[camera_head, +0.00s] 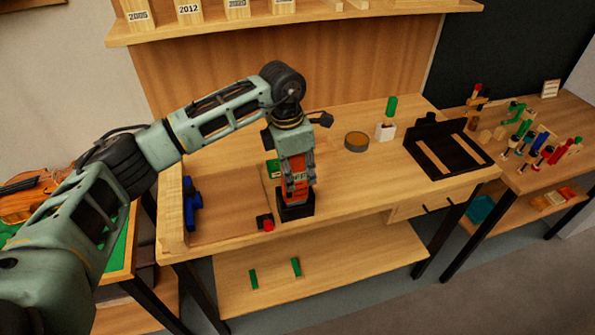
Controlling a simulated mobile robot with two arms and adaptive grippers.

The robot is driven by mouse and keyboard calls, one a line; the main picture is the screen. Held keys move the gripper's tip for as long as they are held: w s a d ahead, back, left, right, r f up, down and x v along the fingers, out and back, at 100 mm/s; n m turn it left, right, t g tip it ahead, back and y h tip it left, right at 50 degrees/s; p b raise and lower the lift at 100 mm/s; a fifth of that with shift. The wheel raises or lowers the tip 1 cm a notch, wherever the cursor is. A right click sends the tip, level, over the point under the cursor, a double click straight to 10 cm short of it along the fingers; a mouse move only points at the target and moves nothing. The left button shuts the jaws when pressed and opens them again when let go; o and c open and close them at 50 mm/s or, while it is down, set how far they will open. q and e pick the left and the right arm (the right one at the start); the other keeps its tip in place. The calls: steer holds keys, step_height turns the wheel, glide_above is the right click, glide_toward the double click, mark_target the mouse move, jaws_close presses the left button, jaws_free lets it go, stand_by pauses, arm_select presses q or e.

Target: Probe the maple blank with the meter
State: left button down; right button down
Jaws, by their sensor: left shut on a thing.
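My left gripper (297,190) reaches down over the front middle of the workbench. It is shut on an orange and black thing that looks like the meter (296,207), whose black lower end points down at the bench top. The fingers hide much of it. A pale wooden piece, possibly the maple blank (270,190), shows just left of the gripper and is partly hidden behind it. I cannot tell whether the meter touches it. My right gripper is not in view.
A violin (30,195) lies left.

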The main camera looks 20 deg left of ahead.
arm_select(q)
steer(key=shift+f+b, duration=0.8)
steer(key=shift+f, duration=0.25)
steer(key=c, duration=1.4)
jaws_free()
steer(key=shift+o, duration=0.2)
steer(key=shift+r, duration=0.1)
